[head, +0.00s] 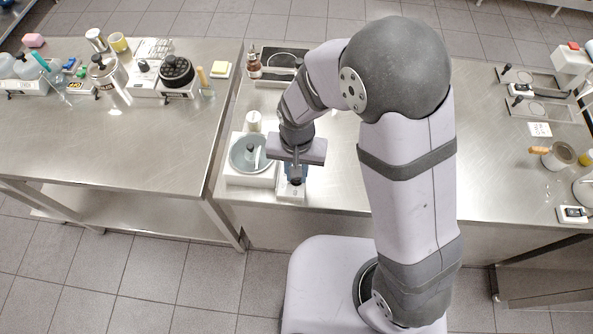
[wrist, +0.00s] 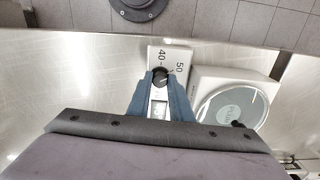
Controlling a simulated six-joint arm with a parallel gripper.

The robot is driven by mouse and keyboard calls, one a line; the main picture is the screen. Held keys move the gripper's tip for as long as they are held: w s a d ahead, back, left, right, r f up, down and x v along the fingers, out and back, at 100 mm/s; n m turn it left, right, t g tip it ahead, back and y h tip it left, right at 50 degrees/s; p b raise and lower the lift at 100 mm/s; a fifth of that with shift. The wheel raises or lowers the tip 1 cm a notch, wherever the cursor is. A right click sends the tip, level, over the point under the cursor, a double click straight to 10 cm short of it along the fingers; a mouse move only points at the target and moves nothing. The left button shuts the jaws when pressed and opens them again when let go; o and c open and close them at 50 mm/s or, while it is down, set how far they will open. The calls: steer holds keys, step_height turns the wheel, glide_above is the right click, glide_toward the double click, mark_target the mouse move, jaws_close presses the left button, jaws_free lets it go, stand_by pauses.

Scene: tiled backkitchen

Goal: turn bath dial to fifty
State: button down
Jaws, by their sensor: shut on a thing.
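The dial (wrist: 160,73) is a small dark knob on a white control box (wrist: 170,56). The numbers 40 and 50 are printed on the box beside it. In the head view the white box (head: 291,194) stands at the front of the bench, partly hidden by my gripper. My gripper (wrist: 161,82) points down with its blue fingers shut on the dial, one on each side. In the head view my gripper (head: 296,174) is over the box. I cannot tell exactly which mark the dial points to.
A round grey bath (head: 240,152) in a white housing stands close on the left of the box in the head view. A white-lidded jar (head: 254,120) and a brown bottle (head: 254,66) stand behind.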

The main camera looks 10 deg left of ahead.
steer(key=c, duration=1.6)
jaws_free()
steer(key=shift+r+b, duration=0.95)
steer(key=shift+r, duration=2.75)
steer(key=n, duration=0.2)
steer(key=shift+w+f+n, duration=0.1)
steer(key=shift+n, duration=0.3)
steer(key=s+d, duration=0.2)
steer(key=d, duration=0.4)
steer(key=s+d+m, duration=0.1)
steer(key=s+d, duration=0.1)
steer(key=d, duration=0.4)
steer(key=s+d+m, duration=0.1)
steer(key=s+d, duration=0.1)
steer(key=d, duration=0.5)
steer(key=shift+s, duration=0.25)
